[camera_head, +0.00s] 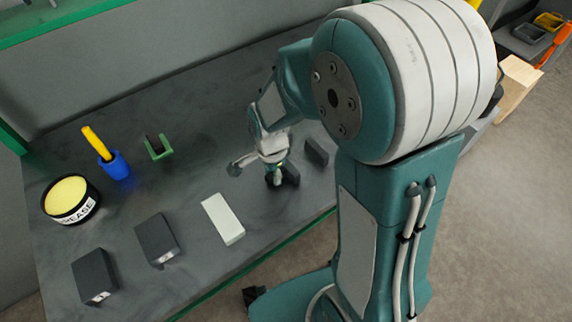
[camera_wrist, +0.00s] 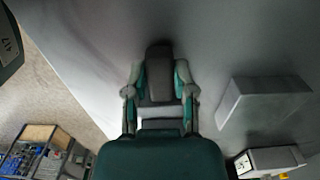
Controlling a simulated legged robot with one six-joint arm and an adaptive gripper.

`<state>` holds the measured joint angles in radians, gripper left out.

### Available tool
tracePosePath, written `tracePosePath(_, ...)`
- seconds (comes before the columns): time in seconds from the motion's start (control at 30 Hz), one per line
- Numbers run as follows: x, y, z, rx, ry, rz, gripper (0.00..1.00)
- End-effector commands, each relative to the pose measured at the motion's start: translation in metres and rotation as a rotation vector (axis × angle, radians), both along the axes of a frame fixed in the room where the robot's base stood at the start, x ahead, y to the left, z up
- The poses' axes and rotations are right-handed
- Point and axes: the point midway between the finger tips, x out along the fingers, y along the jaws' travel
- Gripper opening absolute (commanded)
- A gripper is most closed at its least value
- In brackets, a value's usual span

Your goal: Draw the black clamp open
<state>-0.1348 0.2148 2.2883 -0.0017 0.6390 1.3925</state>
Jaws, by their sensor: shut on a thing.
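My gripper (camera_head: 274,172) is low over the dark table, at a small dark block-like piece (camera_head: 291,173) that seems to be the black clamp. In the wrist view my gripper (camera_wrist: 159,92) has one teal-and-grey finger on each side of the upright dark piece (camera_wrist: 158,62), shut on it. A paler strip shows below the piece, between the fingers. In the head view my wrist and fingers hide part of the piece. I cannot tell how far the clamp is open.
Close by are another dark block (camera_head: 316,151) and a pale block (camera_head: 222,219). Two dark boxes (camera_head: 156,239) (camera_head: 94,276) stand front left. A grease tin (camera_head: 70,200), blue cup (camera_head: 116,165) and green holder (camera_head: 157,147) stand further left. Bare table lies between them.

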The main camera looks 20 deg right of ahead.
Motion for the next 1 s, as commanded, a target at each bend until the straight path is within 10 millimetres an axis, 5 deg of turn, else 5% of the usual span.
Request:
tracePosePath(0.13, -0.005, 0.019, 0.001, 0.002, -0.003, 0.003, 0.0)
tracePosePath(0.5, -0.006, 0.02, 0.001, 0.003, -0.004, -0.001, 0.0)
tracePosePath(0.53, -0.006, 0.02, 0.001, 0.003, -0.004, -0.001, 0.47)
tracePosePath(0.6, -0.006, 0.02, 0.001, 0.002, -0.004, -0.001, 0.69)
tracePosePath(1.0, -0.006, 0.02, 0.003, 0.002, -0.003, 0.0, 0.69)
